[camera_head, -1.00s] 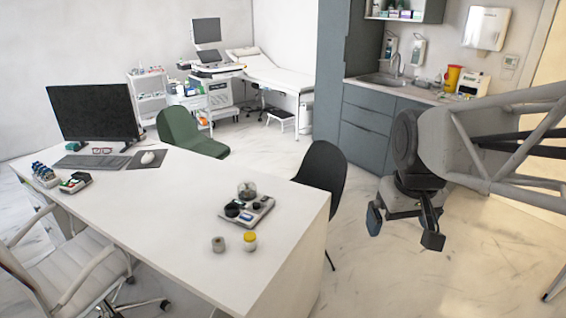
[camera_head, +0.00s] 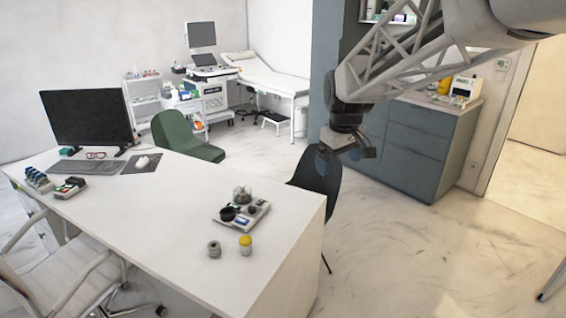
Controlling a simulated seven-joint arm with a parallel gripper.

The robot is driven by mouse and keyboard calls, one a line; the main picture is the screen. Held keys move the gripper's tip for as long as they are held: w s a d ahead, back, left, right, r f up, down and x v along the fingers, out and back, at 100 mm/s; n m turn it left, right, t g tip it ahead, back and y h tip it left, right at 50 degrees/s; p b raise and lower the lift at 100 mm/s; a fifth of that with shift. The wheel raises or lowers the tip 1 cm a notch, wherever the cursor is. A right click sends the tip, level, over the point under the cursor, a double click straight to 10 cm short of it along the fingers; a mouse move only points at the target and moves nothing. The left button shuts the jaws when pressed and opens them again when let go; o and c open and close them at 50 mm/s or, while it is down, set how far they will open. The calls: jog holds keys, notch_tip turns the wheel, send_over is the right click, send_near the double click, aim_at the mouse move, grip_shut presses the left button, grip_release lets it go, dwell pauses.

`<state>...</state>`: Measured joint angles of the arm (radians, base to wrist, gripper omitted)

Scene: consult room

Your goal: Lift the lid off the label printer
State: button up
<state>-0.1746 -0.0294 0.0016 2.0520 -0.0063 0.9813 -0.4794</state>
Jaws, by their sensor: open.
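My gripper (camera_head: 345,153) hangs empty with its fingers apart, above and in front of the black chair, to the right of the desk. It touches nothing that I can see. A small white device (camera_head: 466,90) stands on the grey counter at the back right; it may be the label printer, but it is too small to tell. My arm passes in front of part of that counter. No lid can be made out clearly on it. A flat grey device (camera_head: 257,218) with dark round parts and a clear jar lies on the desk's right part.
The white desk (camera_head: 150,220) holds a monitor (camera_head: 88,118), a grey roll (camera_head: 214,249), a yellow-capped jar (camera_head: 245,245) and small items at left. The black chair (camera_head: 318,180) stands at its right end.

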jog(key=w+a+f+n, duration=0.35)
jog(key=w+a, duration=0.45)
jog(key=w, duration=0.4)
jog(key=n+g, duration=0.2)
jog(key=n, duration=0.5)
send_over(242, 186)
jog(key=f, duration=2.4)
jog(key=shift+d, duration=0.35)
jog(key=shift+w+a+f+n, duration=0.1)
jog(key=shift+a+f+n, duration=0.15)
jog(key=shift+a+f, duration=0.2)
jog(key=shift+f, duration=1.25)
jog(key=shift+f, duration=0.1)
